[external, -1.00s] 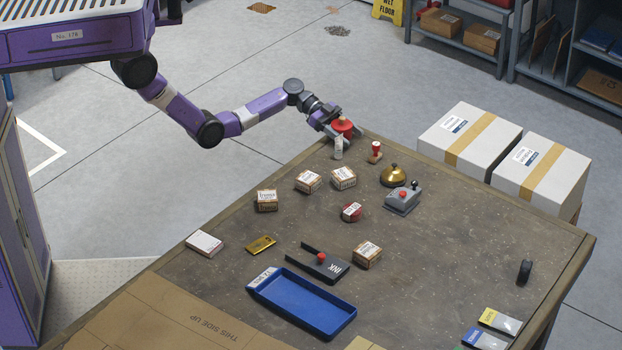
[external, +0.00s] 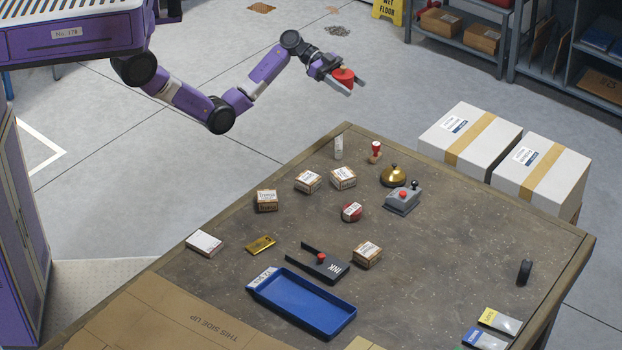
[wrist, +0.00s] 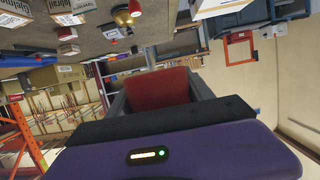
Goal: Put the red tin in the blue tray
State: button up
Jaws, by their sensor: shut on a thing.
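My gripper (external: 345,83) is shut on a red tin (external: 343,75) with a tan knob on top. It holds the tin in the air beyond the far corner of the table, clear of the surface. In the wrist view the red tin (wrist: 158,90) fills the space between the two fingers. The blue tray (external: 304,302) lies empty near the table's front edge, with a white label at its left end. It is far from my gripper, lower in the external view.
Several small boxes (external: 308,181), a gold bell (external: 394,176), a grey device (external: 402,200) and a red labelled item (external: 352,212) stand mid-table. The table's right part is fairly clear.

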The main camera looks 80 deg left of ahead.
jog(key=shift+r, duration=0.3)
jog(key=shift+d+r, duration=0.1)
jog(key=shift+d, duration=0.15)
jog(key=d+m+g+h+p, duration=0.2)
jog(key=d+m+g, duration=0.1)
jog(key=d, duration=1.3)
jog(key=m+g+h+p, duration=0.2)
jog(key=m+g+p, duration=0.4)
jog(key=g, duration=0.1)
send_over(281, 288)
notch_tip(281, 288, down, 13)
jog(key=shift+f, duration=0.15)
jog(key=shift+f+b, duration=0.3)
jog(key=shift+f, duration=1.7)
jog(key=shift+f+b, duration=0.2)
jog(key=shift+b, duration=0.1)
